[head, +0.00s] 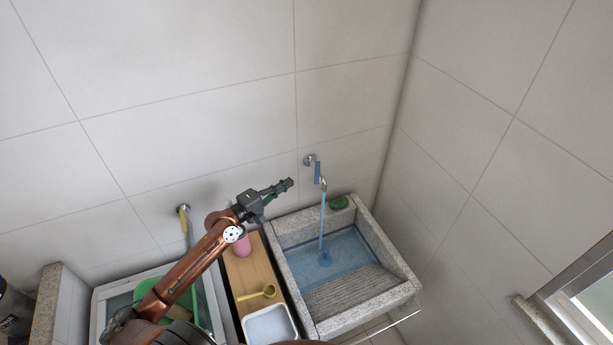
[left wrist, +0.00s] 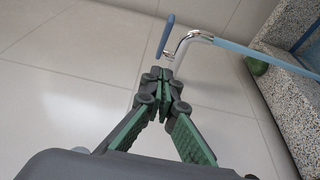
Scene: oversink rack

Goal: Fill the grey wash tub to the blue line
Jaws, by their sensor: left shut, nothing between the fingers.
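The grey stone wash tub (head: 401,292) stands at the right with blue water (head: 340,256) in it. A dark blue line (head: 369,241) runs along its inner wall; the water surface looks close below it, but the exact gap is hard to tell. The wall tap (head: 323,183) is running, and a blue stream (head: 322,220) falls into the tub. Its blue lever (head: 317,171) also shows in the left wrist view (left wrist: 166,34). My left gripper (head: 290,184) is shut and empty, just left of the tap, apart from the lever. My right gripper is out of view.
A green item (head: 339,203) sits on the tub's back rim. Another tap (head: 183,212) is at the left.

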